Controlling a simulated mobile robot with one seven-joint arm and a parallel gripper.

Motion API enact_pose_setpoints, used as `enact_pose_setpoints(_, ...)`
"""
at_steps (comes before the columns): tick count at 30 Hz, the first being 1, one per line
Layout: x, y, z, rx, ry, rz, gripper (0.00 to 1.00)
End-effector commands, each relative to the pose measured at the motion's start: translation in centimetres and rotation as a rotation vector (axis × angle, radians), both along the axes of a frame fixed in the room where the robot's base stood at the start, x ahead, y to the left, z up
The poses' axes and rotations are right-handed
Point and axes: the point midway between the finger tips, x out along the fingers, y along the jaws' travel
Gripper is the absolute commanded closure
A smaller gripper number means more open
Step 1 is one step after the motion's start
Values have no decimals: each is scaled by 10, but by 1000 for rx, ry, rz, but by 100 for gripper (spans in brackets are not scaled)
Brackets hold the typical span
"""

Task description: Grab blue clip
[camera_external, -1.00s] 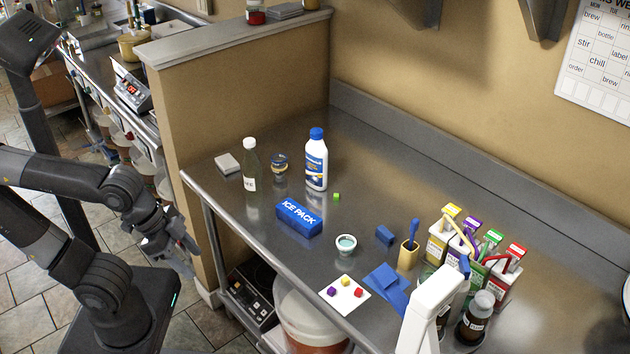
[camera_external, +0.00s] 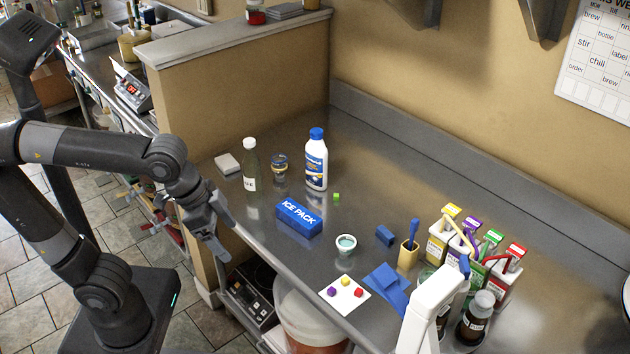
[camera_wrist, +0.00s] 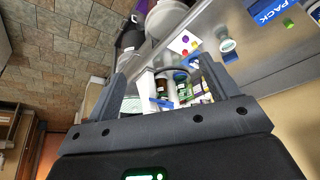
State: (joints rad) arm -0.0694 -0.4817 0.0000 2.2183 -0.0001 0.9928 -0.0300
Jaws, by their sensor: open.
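A small blue piece (camera_external: 465,266), which looks like the blue clip, shows among the colored bag clips at the right of the counter, by the top of a white upright object. It is small and partly crowded by its neighbors, so its exact shape is unclear. Cartons with yellow, purple, green and red tops (camera_external: 503,282) stand just behind it. My gripper (camera_external: 216,238) is at the counter's left front edge, far from the clip, empty and open.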

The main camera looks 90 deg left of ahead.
Motion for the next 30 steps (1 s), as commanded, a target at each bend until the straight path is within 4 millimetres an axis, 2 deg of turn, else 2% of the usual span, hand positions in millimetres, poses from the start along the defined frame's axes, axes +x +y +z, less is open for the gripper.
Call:
enact_pose_setpoints(1,18,6,6,-4,16,20,20)
enact_pose_setpoints(6,72,27,23,-15,62,77,20)
enact_pose_setpoints(15,167,76,27,-38,142,180,20)
enact_pose_setpoints(23,242,128,6,-60,211,269,20)
enact_pose_setpoints(30,300,183,-33,-83,274,353,20)
